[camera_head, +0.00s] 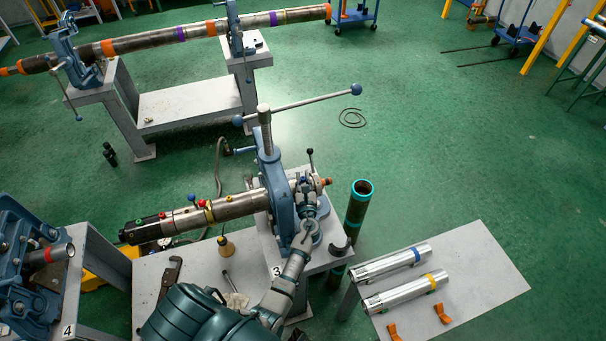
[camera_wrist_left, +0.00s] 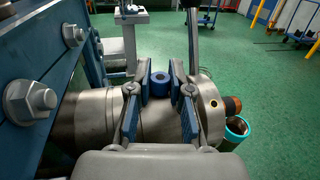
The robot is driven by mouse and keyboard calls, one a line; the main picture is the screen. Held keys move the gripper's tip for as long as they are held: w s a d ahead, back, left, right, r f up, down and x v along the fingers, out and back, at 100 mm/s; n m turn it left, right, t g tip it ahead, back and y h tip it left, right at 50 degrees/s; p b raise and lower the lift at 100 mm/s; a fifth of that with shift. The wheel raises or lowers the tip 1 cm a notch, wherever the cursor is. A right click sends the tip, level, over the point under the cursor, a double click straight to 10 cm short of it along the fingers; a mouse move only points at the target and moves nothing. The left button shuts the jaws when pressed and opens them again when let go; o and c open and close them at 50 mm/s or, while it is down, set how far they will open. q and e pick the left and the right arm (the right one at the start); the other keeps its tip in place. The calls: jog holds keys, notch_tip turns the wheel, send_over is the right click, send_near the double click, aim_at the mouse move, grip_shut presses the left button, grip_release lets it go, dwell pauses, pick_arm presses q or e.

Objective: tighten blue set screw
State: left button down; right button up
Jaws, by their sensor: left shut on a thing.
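The blue set screw (camera_wrist_left: 160,84) is a short blue cylinder with a dark hole in its top, standing on a grey metal pipe fitting (camera_wrist_left: 206,95). My left gripper (camera_wrist_left: 160,94) has its two blue-padded fingers on either side of the screw and is shut on it. In the head view my left gripper (camera_head: 307,192) is over the right end of the pipe, just right of the blue vise (camera_head: 274,178) on stand 3. There the gripper hides the screw. My right gripper is not in view.
A long lever (camera_head: 300,104) with blue ball ends crosses above the vise. A pipe with a cyan rim (camera_head: 361,188) stands close right of the stand. Two silver cylinders (camera_head: 405,292) lie on a grey table (camera_head: 484,262). A wrench-like tool (camera_head: 170,277) lies to the left.

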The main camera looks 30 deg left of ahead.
pick_arm(q)
jog(key=shift+w+r, duration=0.1)
jog(key=shift+r, duration=0.1)
jog(key=c, duration=1.4)
grip_release()
jog(key=shift+o, duration=0.4)
jog(key=shift+f, duration=0.15)
jog(key=v, duration=1.2)
jog(key=shift+f, duration=0.1)
